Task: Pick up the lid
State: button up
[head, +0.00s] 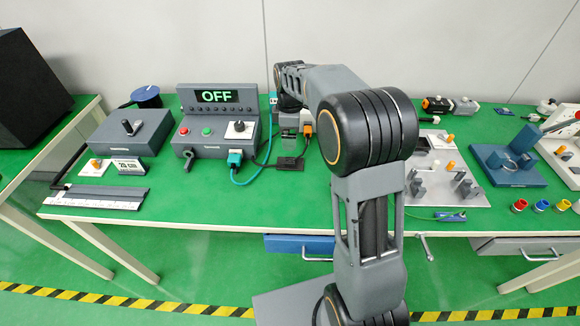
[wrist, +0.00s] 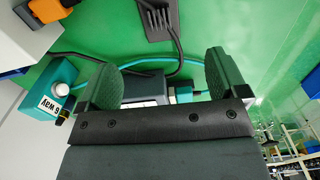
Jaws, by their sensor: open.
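I cannot pick out a lid for certain in either view. My gripper (wrist: 162,66) is open in the wrist view, its two dark green-grey fingers wide apart with nothing held. Past the fingers, partly hidden by the gripper, are a grey box (wrist: 146,88) and a teal connector (wrist: 184,93). A black ribbed piece with a cable (wrist: 158,20) lies on the green surface beyond the fingertips. In the head view my arm reaches to the back middle of the table, and the gripper is hard to make out there.
The green table (head: 330,215) holds a control box with an "OFF" display (head: 215,97), a grey box with a handle (head: 128,132) and a blue round piece (head: 146,97). A blue fixture (head: 508,165) stands right. Teal (wrist: 130,62) and black cables run near my gripper. The front middle is clear.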

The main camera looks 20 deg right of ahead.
aim_at(290, 160)
notch_tip(290, 160, down, 11)
jog(key=shift+f+b, duration=0.15)
jog(key=shift+b, duration=0.3)
dwell(0.3)
jog(key=c, duration=1)
